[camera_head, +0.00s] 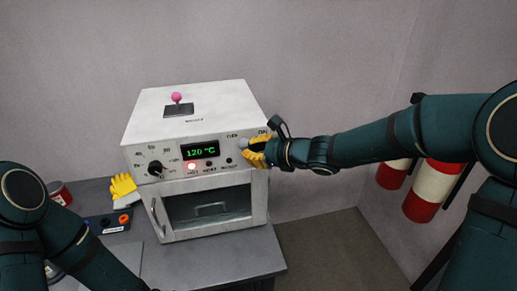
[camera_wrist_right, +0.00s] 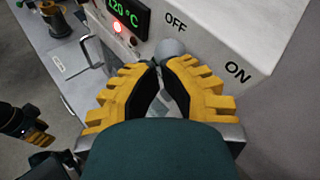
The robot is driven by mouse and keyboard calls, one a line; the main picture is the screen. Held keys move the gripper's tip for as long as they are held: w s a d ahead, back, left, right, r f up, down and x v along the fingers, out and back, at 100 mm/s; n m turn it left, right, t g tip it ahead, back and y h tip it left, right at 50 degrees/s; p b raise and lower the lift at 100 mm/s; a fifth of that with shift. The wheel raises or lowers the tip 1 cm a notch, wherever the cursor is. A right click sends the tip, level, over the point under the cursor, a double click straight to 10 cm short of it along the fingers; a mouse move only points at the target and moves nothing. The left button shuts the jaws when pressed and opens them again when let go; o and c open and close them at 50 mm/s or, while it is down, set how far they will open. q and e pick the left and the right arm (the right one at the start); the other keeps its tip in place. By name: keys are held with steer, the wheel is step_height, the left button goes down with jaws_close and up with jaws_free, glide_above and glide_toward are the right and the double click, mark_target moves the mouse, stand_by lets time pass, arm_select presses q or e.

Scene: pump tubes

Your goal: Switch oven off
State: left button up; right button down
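The white oven (camera_head: 195,115) stands on a grey table, its green display (camera_head: 200,150) reading 120 °C. A red light (camera_head: 191,167) glows below the display. The round grey switch knob (camera_wrist_right: 170,48) sits between the OFF and ON labels, nearer OFF in the head view (camera_head: 243,143). My right gripper (camera_wrist_right: 161,65) has its yellow fingertips together right at the knob; whether they touch it is unclear. The switch's base is hidden behind the fingers. My left gripper (camera_wrist_right: 37,137) shows small at the left edge of the right wrist view, away from the oven; its opening is unclear.
A dark dial (camera_head: 155,168) and a glass door (camera_head: 208,205) are on the oven front. A pink-topped joystick (camera_head: 177,98) stands on top. Red-white cylinders (camera_head: 433,190) stand at right.

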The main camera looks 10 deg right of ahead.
arm_select(q)
steer(key=shift+f, duration=0.1)
arm_select(e)
steer(key=shift+a+f+n+h, duration=0.15)
steer(key=shift+a+n+h, duration=0.45)
steer(key=shift+h, duration=0.2)
arm_select(q)
steer(key=shift+r+p, duration=0.55)
steer(key=shift+r, duration=0.1)
arm_select(e)
steer(key=shift+r, duration=0.85)
arm_select(q)
steer(key=shift+w, duration=0.1)
